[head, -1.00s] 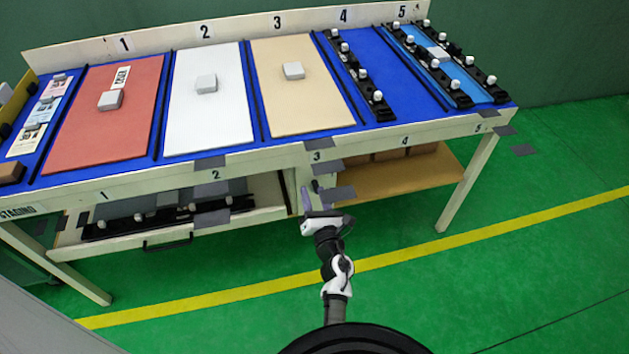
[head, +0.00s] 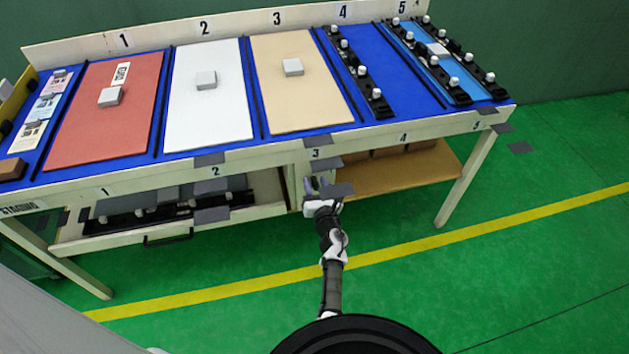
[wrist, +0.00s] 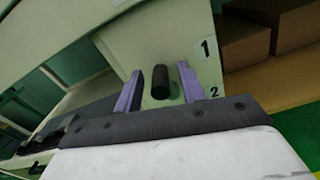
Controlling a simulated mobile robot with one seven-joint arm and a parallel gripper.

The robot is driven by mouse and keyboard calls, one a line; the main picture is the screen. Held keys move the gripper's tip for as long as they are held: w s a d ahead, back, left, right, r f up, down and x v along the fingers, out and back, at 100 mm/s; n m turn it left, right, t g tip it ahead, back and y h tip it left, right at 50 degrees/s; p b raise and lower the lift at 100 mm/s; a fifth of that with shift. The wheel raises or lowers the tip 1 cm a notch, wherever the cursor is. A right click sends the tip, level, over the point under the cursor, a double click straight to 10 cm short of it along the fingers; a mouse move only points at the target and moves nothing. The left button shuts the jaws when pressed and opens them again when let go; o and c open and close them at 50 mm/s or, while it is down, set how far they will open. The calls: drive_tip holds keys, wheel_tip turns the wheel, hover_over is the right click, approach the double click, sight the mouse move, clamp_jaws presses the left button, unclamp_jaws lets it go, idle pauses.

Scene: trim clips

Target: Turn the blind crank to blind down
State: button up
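My gripper (head: 317,184) is in front of the bench's pale middle post, below the worktop. In the wrist view its two purple fingers (wrist: 158,88) are spread apart. A short black cylindrical handle (wrist: 161,82) on the pale post panel (wrist: 165,40) shows in the gap between them, with no visible contact. I cannot tell whether it lies between the fingertips or just beyond them. The labels 1 and 2 stand on the panel to its right. I cannot make out a blind, and I cannot tell whether this handle is the crank.
The worktop holds a red panel (head: 125,130), a white panel (head: 225,125) and a beige panel (head: 310,110). An open drawer (head: 255,208) with dark parts lies left of my gripper. A shelf (head: 385,173) with brown boxes is right. Green floor in front is clear.

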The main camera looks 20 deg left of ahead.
drive_tip(key=shift+x, duration=0.8)
drive_tip(key=shift+c, duration=0.2)
clamp_jaws()
drive_tip(key=shift+d+m, duration=0.1)
drive_tip(key=shift+m, duration=0.2)
